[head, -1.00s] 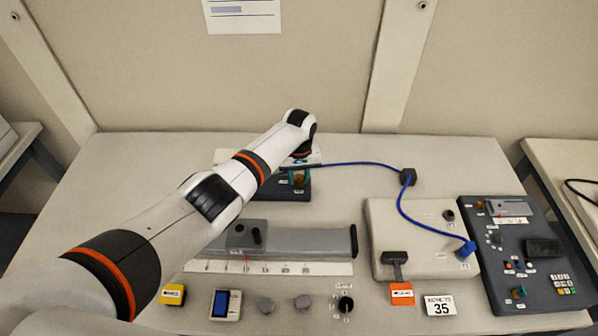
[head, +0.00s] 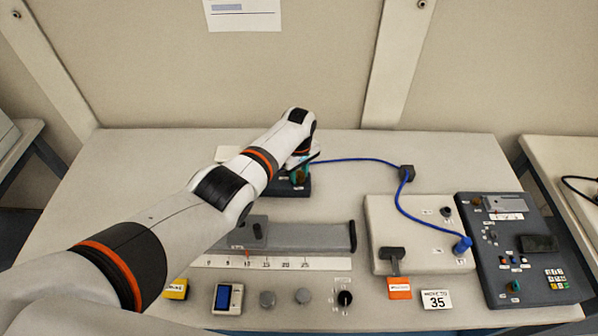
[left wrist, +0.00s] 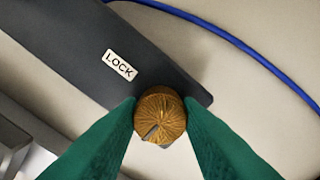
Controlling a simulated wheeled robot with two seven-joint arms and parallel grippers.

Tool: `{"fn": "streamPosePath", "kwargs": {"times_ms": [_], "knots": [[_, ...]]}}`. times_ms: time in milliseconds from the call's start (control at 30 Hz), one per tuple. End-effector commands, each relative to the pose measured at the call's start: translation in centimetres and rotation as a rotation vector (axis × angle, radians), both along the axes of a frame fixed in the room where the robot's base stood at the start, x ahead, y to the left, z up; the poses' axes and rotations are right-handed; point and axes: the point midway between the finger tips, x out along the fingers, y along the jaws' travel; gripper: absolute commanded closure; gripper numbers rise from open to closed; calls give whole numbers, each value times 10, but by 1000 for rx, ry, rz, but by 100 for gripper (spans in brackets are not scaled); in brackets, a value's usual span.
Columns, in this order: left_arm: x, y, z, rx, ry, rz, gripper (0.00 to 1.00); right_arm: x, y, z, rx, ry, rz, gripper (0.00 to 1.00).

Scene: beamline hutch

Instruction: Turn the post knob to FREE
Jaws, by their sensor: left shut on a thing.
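The post knob (left wrist: 160,115) is a round, ribbed brass knob on a dark grey base (left wrist: 85,55). A white LOCK label (left wrist: 120,65) sits on the base, up and left of the knob. My left gripper (left wrist: 161,118) is shut on the knob, with a green finger on each side. In the head view the left gripper (head: 300,172) is at the dark base (head: 275,190) at the table's back, and my arm hides part of it. No FREE label shows. My right gripper is not in view.
A grey rail (head: 310,237) with a scale lies in front. A dark control panel (head: 525,285) stands at right.

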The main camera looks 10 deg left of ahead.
Motion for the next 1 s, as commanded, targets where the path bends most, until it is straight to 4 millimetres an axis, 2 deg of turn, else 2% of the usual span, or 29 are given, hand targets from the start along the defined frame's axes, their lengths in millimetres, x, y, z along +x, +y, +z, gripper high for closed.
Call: {"fn": "streamPosePath", "kwargs": {"times_ms": [333,367,500,800,867,1000], "knots": [[2,1,3,2,-8,2,91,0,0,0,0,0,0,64],[2,1,3,2,-8,2,67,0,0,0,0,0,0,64],[2,1,2,1,-6,2,46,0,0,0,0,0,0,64],[1,0,3,0,-3,1,46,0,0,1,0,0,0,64],[1,0,8,0,-4,1,46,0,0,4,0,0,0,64],[2,1,29,1,-6,1,46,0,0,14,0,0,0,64]]}}
